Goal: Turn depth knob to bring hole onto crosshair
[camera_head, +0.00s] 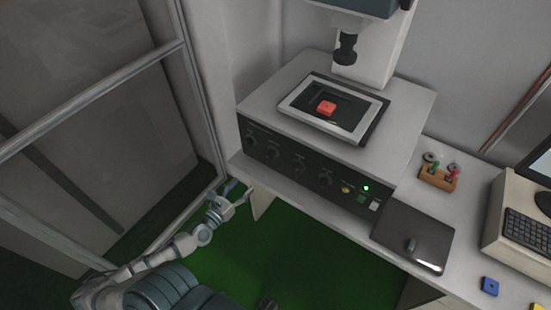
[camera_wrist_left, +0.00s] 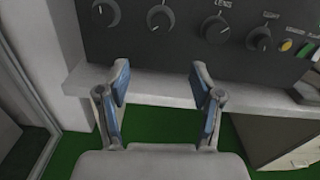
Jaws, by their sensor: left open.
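A grey machine has a dark front panel (camera_head: 285,165) with a row of black knobs; the third knob (camera_wrist_left: 216,28) in the left wrist view is marked "LENS". I cannot read which one is the depth knob. My left gripper (camera_head: 240,189) is open and empty, below the left part of the panel and apart from the knobs. In the left wrist view its fingers (camera_wrist_left: 160,78) are spread at the shelf edge. A red block (camera_head: 326,107) lies on the framed stage (camera_head: 294,98) under the dark lens (camera_head: 346,48). No crosshair shows. My right gripper is not in view.
The bench edge (camera_wrist_left: 150,88) runs just under the panel. A dark flat pad (camera_head: 425,243), a wooden holder (camera_head: 438,180), a blue block (camera_head: 490,286) and a keyboard (camera_head: 527,235) are to the right. A metal-framed panel (camera_head: 100,95) stands on the left.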

